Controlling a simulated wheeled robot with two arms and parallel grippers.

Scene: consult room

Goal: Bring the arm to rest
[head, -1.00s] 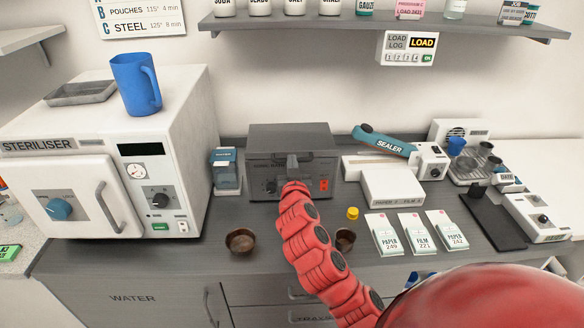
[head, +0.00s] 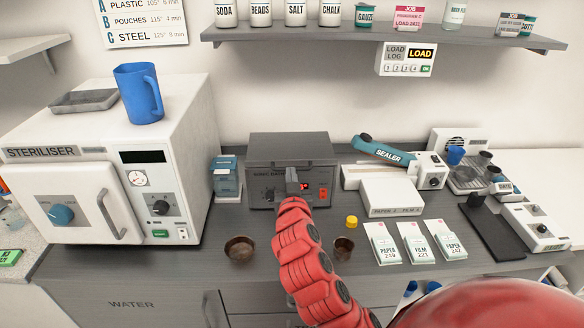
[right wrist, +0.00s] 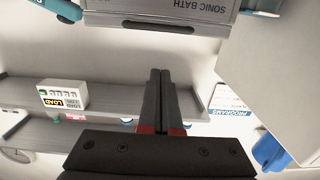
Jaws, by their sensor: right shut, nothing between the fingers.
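My right arm (head: 306,255), red and segmented, reaches up from the bottom of the head view to the front of the grey sonic bath (head: 291,149). My right gripper (head: 292,178) is shut and empty in front of the bath's panel, hiding part of it; I cannot tell whether it touches. A red display and an orange-red switch (head: 323,193) show to its right. In the right wrist view the shut fingers (right wrist: 160,74) lie side by side, and the bath (right wrist: 165,17) shows upside down at the top. My left gripper is not in view.
The steriliser (head: 110,165) with a blue jug (head: 138,95) stands left. Two small brown bowls (head: 239,249) (head: 343,247) and a yellow cap (head: 351,221) lie near my arm. Several pouches (head: 382,242) and the sealer (head: 381,149) are to the right. A shelf (head: 385,34) runs above.

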